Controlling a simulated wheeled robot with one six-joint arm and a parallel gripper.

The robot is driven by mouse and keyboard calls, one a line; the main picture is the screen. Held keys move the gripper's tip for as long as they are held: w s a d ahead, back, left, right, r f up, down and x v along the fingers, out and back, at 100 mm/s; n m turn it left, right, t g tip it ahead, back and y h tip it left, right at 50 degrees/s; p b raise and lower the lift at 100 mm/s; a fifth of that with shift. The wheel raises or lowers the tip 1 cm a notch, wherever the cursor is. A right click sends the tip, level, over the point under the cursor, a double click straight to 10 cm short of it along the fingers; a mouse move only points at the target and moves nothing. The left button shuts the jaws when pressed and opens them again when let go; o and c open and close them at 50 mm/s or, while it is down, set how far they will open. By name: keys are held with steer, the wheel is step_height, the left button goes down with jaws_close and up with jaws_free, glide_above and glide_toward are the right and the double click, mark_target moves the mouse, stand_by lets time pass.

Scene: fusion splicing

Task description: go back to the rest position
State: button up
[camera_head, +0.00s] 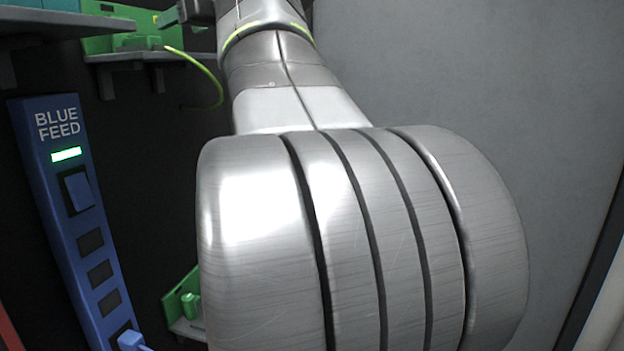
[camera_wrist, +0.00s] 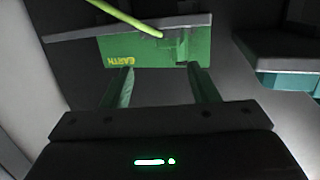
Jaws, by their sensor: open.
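My gripper (camera_wrist: 160,92) shows in the wrist view with its two fingers apart and nothing between them. Beyond the fingertips is a green panel marked EARTH (camera_wrist: 140,52) under a grey shelf edge. I cannot tell whether the fingers touch it. A yellow-green cable (camera_wrist: 125,17) runs above the panel and ends near its top edge. The yellow-green cable also shows there, hanging in a curve (camera_head: 205,69) left of my arm.
A tall blue panel marked BLUE FEED (camera_head: 72,210) with a lit green light stands at the left. Shelves with green fixtures (camera_head: 115,42) are at the upper left. A smaller green fixture (camera_head: 183,300) sits low behind my arm. A plain grey wall (camera_head: 500,90) is at the right.

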steer(key=w+a+p, duration=0.1)
steer(key=a, duration=0.3)
steer(key=w+a+r+n+y+p, duration=0.1)
steer(key=w+a+p, duration=0.1)
steer(key=a, duration=0.2)
steer(key=w+a+y+p, duration=0.1)
steer(key=a, duration=0.4)
steer(key=shift+w+r+n+g, duration=0.25)
steer(key=shift+w+n+g, duration=0.05)
steer(key=shift+w+g, duration=0.1)
steer(key=shift+w+a+f+g+y, duration=0.2)
steer(key=shift+w+a+g+y, duration=0.1)
steer(key=shift+w+a, duration=0.05)
steer(key=shift+d+n+g, duration=0.15)
steer(key=shift+n+g, duration=0.25)
steer(key=shift+n, duration=0.1)
steer(key=shift+r, duration=0.1)
